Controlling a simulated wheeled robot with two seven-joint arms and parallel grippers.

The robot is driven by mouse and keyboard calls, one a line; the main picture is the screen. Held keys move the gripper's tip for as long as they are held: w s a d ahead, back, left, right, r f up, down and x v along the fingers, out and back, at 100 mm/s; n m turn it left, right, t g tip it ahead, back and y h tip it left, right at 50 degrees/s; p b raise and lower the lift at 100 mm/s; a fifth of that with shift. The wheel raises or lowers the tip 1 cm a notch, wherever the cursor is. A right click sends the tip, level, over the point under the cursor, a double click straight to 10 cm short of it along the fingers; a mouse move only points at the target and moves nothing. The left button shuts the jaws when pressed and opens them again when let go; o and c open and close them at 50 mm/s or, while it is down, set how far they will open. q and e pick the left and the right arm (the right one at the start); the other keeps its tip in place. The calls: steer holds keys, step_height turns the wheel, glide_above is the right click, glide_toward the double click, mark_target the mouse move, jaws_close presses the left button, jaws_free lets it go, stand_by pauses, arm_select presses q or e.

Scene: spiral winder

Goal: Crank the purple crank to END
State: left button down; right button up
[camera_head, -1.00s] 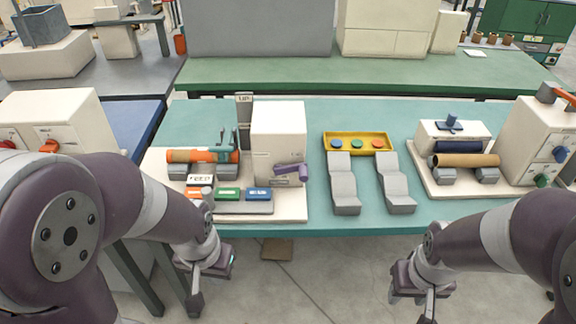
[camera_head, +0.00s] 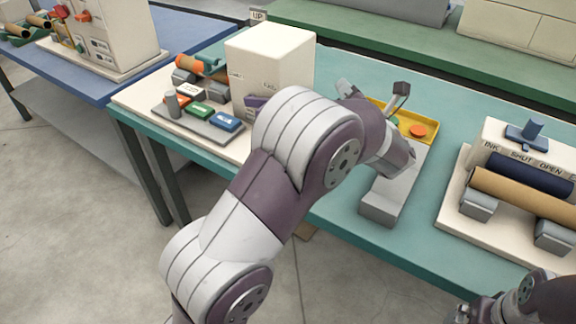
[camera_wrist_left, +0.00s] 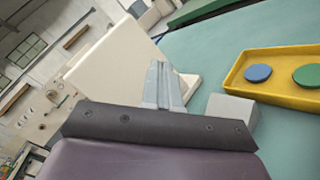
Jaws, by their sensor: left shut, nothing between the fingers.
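The purple crank (camera_head: 256,103) is on the front face of the white box (camera_head: 275,52) in the head view. My left arm hides part of it. Small dark lettering is on that face, too small to read. The crank does not show in that view. My right arm shows only at the bottom right corner; its fingers are not clear.
A yellow tray (camera_wrist_left: 240,82) with coloured discs lies right of my left gripper. A grey stepped block (camera_head: 385,205) stands before it. Coloured blocks (camera_head: 200,110) sit left of the box. An ink roller machine (camera_head: 525,130) stands at right.

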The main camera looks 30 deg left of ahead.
arm_select(q)
steer(key=s+f+n+g+y, duration=0.1)
steer(key=n, duration=0.2)
steer(key=s+f+n+g+y+b, duration=0.1)
steer(key=f+n+y, duration=0.1)
steer(key=n, duration=0.1)
steer(key=s+a+f+n+g+y+b, duration=0.1)
steer(key=f+n+g, duration=0.1)
steer(key=shift+s+f+n+y, duration=0.15)
steer(key=shift+s+n+y, duration=0.15)
steer(key=shift+n, duration=0.1)
steer(key=s+n+g, duration=0.2)
steer(key=n, duration=0.1)
steer(key=s+f+n+g+y+b, duration=0.1)
steer(key=s+n+g, duration=0.1)
steer(key=n, duration=0.1)
steer(key=s+d+f+n+g+y+b, duration=0.1)
steer(key=s+n+g, duration=0.1)
steer(key=n+g, duration=0.1)
steer(key=shift+s, duration=0.15)
steer(key=a+r, duration=0.1)
steer(key=a, duration=0.8)
steer(key=shift+w+a+r, duration=0.25)
steer(key=shift+a, duration=0.1)
arm_select(e)
step_height(320, 180, down, 8)
steer(key=shift+s, duration=0.15)
